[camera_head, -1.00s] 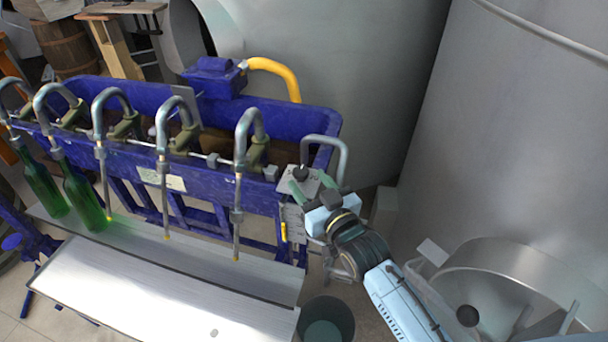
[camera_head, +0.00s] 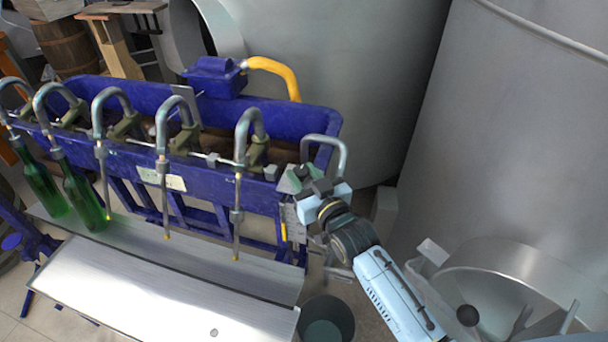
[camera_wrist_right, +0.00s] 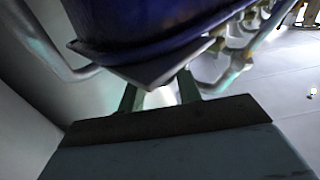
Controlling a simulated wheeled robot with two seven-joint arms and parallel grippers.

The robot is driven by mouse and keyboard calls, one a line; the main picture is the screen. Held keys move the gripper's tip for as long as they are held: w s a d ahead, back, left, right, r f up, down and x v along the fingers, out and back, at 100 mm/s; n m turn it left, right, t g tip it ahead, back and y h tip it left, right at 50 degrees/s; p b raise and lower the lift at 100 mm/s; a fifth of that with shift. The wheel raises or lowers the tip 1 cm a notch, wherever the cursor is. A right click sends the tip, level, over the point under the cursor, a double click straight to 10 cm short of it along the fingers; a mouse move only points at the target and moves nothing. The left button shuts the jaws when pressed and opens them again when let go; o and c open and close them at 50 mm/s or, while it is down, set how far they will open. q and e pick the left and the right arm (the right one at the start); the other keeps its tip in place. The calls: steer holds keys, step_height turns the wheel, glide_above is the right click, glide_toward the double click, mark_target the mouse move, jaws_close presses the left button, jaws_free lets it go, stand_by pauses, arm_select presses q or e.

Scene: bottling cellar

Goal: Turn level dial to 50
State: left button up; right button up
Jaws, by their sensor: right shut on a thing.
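The level dial (camera_head: 302,171) is a small dark knob on a grey plate at the right end of the blue bottling machine. In the head view my right gripper (camera_head: 300,178) is at the dial, its green fingers closed around it and covering most of it. The dial's scale and pointer cannot be read. In the right wrist view the two green fingers (camera_wrist_right: 158,92) reach up to the edge of the dark grey plate (camera_wrist_right: 150,72), which hides the knob. My left gripper is not in view.
The blue trough (camera_head: 235,185) carries several bent metal filling spouts. Two green bottles (camera_head: 84,203) stand at the left. A bent metal pipe (camera_head: 343,155) rises close behind the dial. A bucket (camera_head: 327,322) is on the floor below, and large steel tanks (camera_head: 510,150) stand right and behind.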

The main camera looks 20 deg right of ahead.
steer(key=shift+d+n+y, duration=0.1)
steer(key=shift+n+y, duration=0.3)
steer(key=shift+y, duration=0.2)
steer(key=shift+d+n+g+y, duration=0.1)
steer(key=shift+n+g+y, duration=0.2)
steer(key=shift+n+y, duration=0.4)
steer(key=shift+w+d+n+g+y, duration=0.15)
steer(key=shift+n+g+y, duration=0.35)
steer(key=shift+y, duration=0.6)
steer(key=n+g+y+b, duration=0.2)
steer(key=y, duration=0.1)
steer(key=n+g+y+b, duration=0.1)
steer(key=n+g+y, duration=0.1)
steer(key=shift+w+d+b, duration=0.25)
steer(key=shift+b, duration=0.1)
steer(key=shift+w+n+g+y+b, duration=0.1)
steer(key=shift+n+g+y+b, duration=0.55)
steer(key=shift+n+g+y, duration=0.6)
steer(key=shift+w+n+g+y+b, duration=0.1)
steer(key=shift+n+g+y+b, duration=0.55)
steer(key=shift+n+g, duration=0.7)
steer(key=shift+r+g, duration=0.1)
steer(key=shift+g, duration=0.4)
steer(key=o, duration=0.9)
steer(key=shift+o, duration=0.2)
